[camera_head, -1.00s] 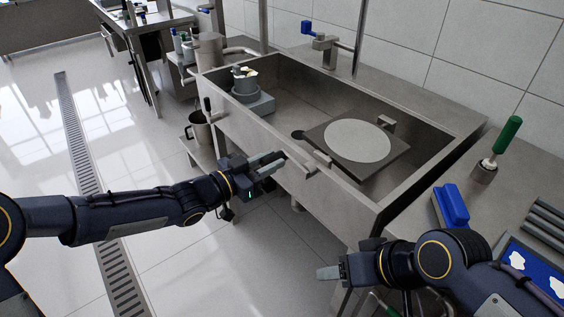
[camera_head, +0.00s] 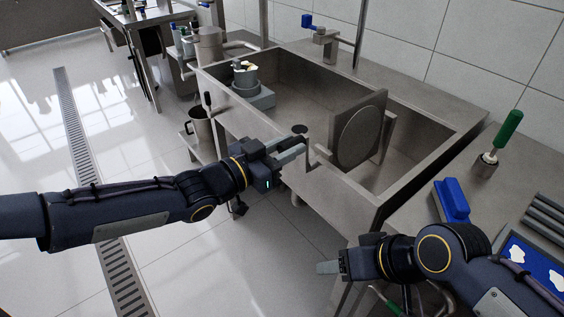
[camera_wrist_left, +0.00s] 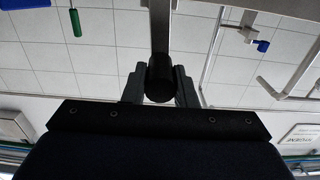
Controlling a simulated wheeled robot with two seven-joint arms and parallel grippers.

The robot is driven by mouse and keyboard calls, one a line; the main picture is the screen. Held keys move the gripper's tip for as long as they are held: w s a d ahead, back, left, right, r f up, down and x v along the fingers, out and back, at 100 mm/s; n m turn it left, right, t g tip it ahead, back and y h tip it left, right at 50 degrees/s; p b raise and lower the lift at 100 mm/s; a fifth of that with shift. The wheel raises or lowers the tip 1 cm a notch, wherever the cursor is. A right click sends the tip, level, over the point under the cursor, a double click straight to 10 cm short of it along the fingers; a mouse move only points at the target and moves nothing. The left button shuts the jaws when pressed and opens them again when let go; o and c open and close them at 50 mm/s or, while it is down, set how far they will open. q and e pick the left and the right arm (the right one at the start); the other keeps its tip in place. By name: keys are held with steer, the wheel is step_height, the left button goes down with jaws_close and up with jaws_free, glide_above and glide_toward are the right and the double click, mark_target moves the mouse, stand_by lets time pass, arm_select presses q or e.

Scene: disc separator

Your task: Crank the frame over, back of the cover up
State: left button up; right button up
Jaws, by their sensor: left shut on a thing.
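The square grey frame (camera_head: 376,106) now stands nearly upright on its pivot over the sink. Its face turned toward me shows the round cover's dull grey disc (camera_head: 358,136). My left gripper (camera_head: 295,150) is at the sink's front wall, at the crank (camera_head: 322,153) beside the frame. In the left wrist view, the gripper (camera_wrist_left: 160,92) is shut on the dark crank knob (camera_wrist_left: 160,76), with the grey crank arm (camera_wrist_left: 160,28) running up from it. My right gripper (camera_head: 330,267) hangs in front of the sink's right end, away from the frame; its finger gap is unclear.
The steel sink (camera_head: 425,196) surrounds the frame. A grey pot (camera_head: 245,78) on a block sits at its left end. A blue brush (camera_head: 452,203), a green-handled tool (camera_head: 507,130) and a blue tray (camera_head: 535,262) are on the right counter. The tap (camera_head: 326,37) stands behind.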

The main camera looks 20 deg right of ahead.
mark_target(302, 166)
arm_select(q)
steer(key=shift+s+d+f+b, duration=0.15)
steer(key=shift+s+d+f, duration=0.05)
steer(key=shift+s, duration=0.25)
steer(key=shift+s+d+f+b, duration=0.15)
steer(key=shift+s+f, duration=0.05)
steer(key=shift+s, duration=0.25)
steer(key=s+b, duration=0.1)
steer(key=s+d+f+b, duration=0.1)
steer(key=b, duration=0.1)
steer(key=shift+s, duration=0.3)
steer(key=f+b, duration=0.1)
steer(key=s+b, duration=0.1)
steer(key=b, duration=0.1)
steer(key=shift+s+d+f, duration=0.2)
steer(key=shift+d+f, duration=0.05)
steer(key=shift+f, duration=0.1)
steer(key=shift+s+d+f+b, duration=0.15)
steer(key=shift+s+b, duration=0.1)
steer(key=shift+b, duration=0.35)
steer(key=f+b, duration=0.1)
steer(key=s+f+b, duration=0.1)
steer(key=b, duration=0.1)
steer(key=shift+d+f, duration=0.1)
steer(key=shift+d, duration=0.05)
arm_select(e)
step_height(302, 166, down, 12)
steer(key=shift+r, duration=0.2)
